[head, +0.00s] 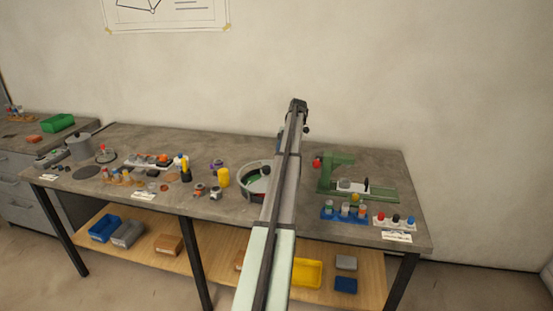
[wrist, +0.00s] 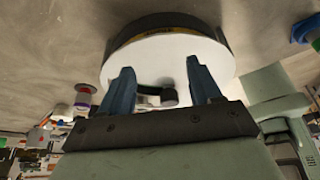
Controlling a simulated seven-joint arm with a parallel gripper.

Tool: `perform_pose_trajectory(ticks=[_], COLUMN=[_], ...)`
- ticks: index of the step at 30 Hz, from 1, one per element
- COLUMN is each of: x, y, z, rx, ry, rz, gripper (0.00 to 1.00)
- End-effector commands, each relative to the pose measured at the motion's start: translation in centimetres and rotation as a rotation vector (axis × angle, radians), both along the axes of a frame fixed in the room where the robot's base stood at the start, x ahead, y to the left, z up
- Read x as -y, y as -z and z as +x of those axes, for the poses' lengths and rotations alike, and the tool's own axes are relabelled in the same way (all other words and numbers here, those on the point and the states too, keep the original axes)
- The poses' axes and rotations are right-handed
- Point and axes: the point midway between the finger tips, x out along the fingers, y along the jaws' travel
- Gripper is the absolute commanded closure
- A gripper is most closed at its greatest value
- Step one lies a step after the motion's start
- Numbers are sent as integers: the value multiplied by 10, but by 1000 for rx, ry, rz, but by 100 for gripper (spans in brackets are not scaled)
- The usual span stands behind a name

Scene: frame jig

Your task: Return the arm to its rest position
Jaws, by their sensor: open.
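My arm (head: 285,190) reaches up over the middle of the workbench (head: 235,208) in the head view. My gripper's jaws are hidden or too small to make out there. In the wrist view, my gripper (wrist: 160,84) shows two blue fingers spread apart with nothing held between them. Beyond the fingers is a large round white-faced thing (wrist: 185,57) with a dark side. A small dark cylinder shows between the fingertips; I cannot tell whether it is attached to the white face.
A round pale container (head: 246,178) stands partly behind my arm. A green press-like fixture (head: 338,172) and a blue rack (head: 335,215) of small parts are to the right.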

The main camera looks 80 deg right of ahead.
Motion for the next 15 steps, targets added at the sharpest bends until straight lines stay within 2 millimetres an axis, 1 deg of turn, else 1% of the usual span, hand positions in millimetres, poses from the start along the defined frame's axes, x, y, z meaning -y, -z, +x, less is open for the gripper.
perform_pose_trajectory(ticks=[1,4,15], x=[8,14,15], y=[0,0,0], z=[-3,-7,-9], rx=[0,0,0], ry=[0,0,0], rz=[0,0,0], gripper=[37,37,37])
